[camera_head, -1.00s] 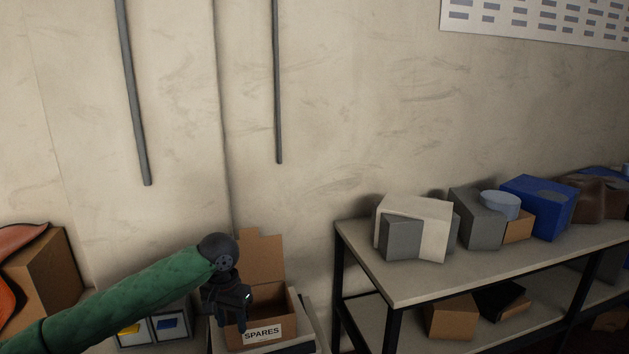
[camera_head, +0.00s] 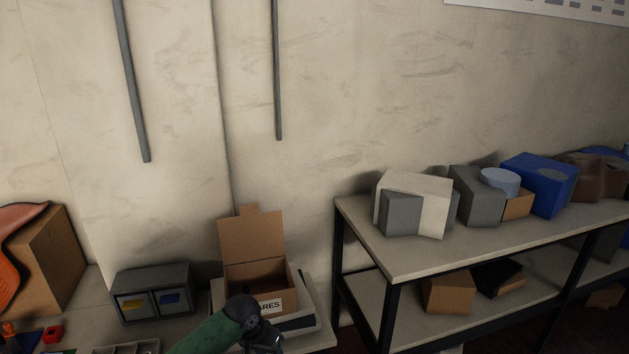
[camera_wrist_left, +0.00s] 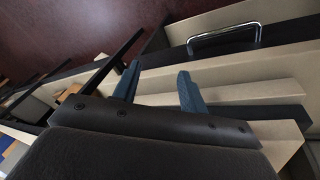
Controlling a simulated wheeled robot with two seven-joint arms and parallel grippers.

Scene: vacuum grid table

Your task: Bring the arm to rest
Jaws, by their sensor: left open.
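My left arm (camera_head: 205,335) in its green sleeve comes in at the bottom of the head view. Its dark wrist is low in front of the cardboard box labelled SPARES (camera_head: 257,270) and covers part of the label. The fingers are not clear there. In the left wrist view my left gripper (camera_wrist_left: 157,86) shows two blue fingers spread apart with nothing between them. Beyond them are pale table edges and a metal handle (camera_wrist_left: 224,35). My right gripper is in neither view.
A grey two-bin unit (camera_head: 152,292) stands left of the box. A brown carton (camera_head: 52,262) with an orange item is at the far left. A shelf rack (camera_head: 400,262) with several boxes stands to the right. Small red and orange parts lie at the lower left.

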